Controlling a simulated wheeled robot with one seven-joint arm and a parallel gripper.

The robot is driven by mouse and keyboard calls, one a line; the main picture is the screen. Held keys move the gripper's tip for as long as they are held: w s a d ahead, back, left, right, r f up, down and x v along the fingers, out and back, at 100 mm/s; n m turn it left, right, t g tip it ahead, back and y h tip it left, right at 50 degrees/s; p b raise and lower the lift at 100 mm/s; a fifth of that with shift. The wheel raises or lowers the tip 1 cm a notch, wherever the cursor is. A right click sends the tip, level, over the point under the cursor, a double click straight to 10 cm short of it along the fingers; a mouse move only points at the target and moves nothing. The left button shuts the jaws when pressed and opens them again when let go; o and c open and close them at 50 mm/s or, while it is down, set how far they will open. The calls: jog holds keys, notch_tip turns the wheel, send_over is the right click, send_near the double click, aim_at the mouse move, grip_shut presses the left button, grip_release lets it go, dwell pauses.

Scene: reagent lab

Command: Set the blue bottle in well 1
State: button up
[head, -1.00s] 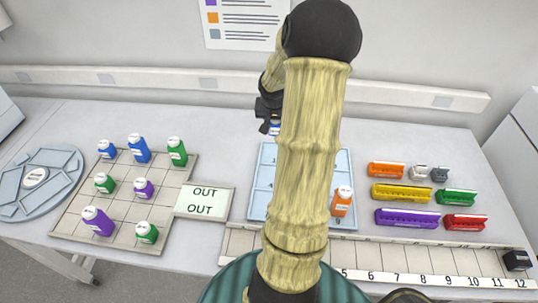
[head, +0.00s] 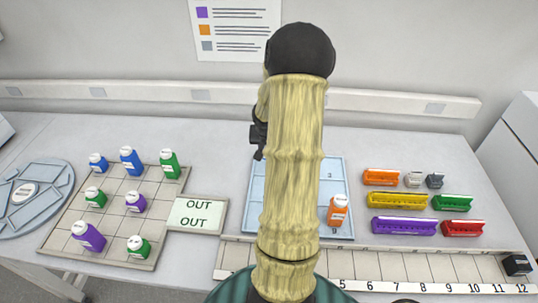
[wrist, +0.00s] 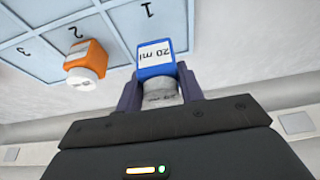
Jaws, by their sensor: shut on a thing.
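A blue bottle (wrist: 155,57) with a "20 ml" label and a pale cap is held between the fingers of my gripper (wrist: 158,84) in the wrist view. Its base end is at the cell marked 1 on the light blue tray (wrist: 108,32). I cannot tell whether it touches the tray floor. In the head view the tray (head: 339,167) is partly hidden by my arm, and the held bottle is hidden too. An orange bottle (wrist: 85,60) stands by the mark 2 in the wrist view.
An orange bottle (head: 338,211) stands near mark 9 on the tray. A grid board (head: 118,220) on the left holds several blue, green and purple bottles. An OUT plate (head: 197,214) lies beside it. Coloured racks (head: 403,227) are on the right, with a numbered strip (head: 400,266) in front.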

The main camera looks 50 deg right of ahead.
jog(key=shift+f+b, duration=0.65)
jog(key=shift+f, duration=1.2)
jog(key=shift+f, duration=0.15)
jog(key=o, duration=1)
jog(key=shift+w, duration=0.1)
jog(key=shift+r, duration=0.3)
jog(key=p+v, duration=0.2)
jog(key=v, duration=0.9)
jog(key=shift+a+r+p, duration=0.1)
jog(key=shift+r+p, duration=0.25)
jog(key=shift+p, duration=0.05)
